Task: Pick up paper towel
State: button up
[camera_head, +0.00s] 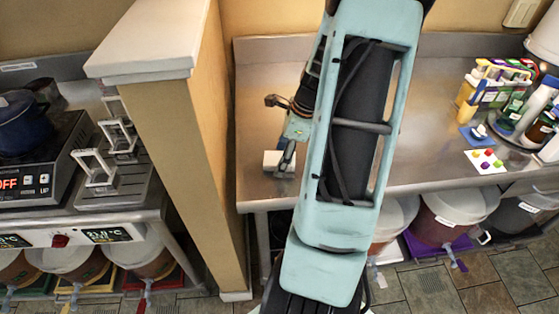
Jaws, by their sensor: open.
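A small white block (272,160) lies on the steel counter, left of my arm; it may be the paper towel, but its detail is too small to be sure. My gripper (279,134) is open beside my pale green arm, with one dark finger close to the white block. I cannot tell whether they touch. Part of the block is hidden behind that finger. A large white rounded thing (545,38) at the far right edge is cut off by the frame and could be a roll.
The steel counter (440,90) is bare around its middle. A tan partition wall (190,130) stands close on the left. Bottles in a rack (490,95) and a card with coloured dots (485,160) are at the right. Buckets (450,215) stand underneath.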

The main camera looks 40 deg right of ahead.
jog(key=shift+f, duration=0.25)
dwell(0.4)
jog(key=shift+c, duration=0.6)
jog(key=c, duration=0.7)
